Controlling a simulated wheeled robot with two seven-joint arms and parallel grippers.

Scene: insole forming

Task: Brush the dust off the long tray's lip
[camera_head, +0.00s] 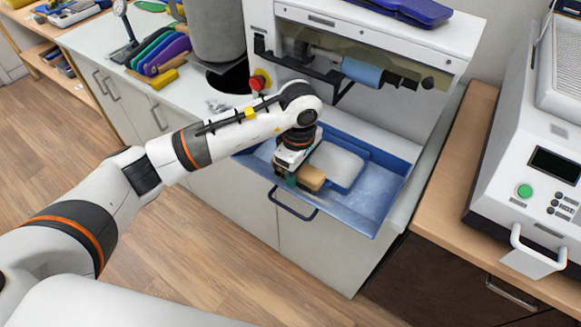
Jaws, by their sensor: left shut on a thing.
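The long blue tray (388,197) sticks out from under the white machine, with a dark handle (292,207) on its front. Pale dust-like marks show on its floor at the right. My left gripper (293,173) reaches down over the tray's front left part. It is shut on a brush with a tan block (311,178), close to the front lip. The brush's underside and its contact with the lip are hidden. My right gripper is not in view.
A smaller blue container with whitish content (338,164) sits in the tray. The white machine (400,60) with a blue roller (362,72) and red button (260,80) overhangs behind. Coloured insole-like pieces (165,52) stand left; a white device (535,150) stands right. Floor in front is clear.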

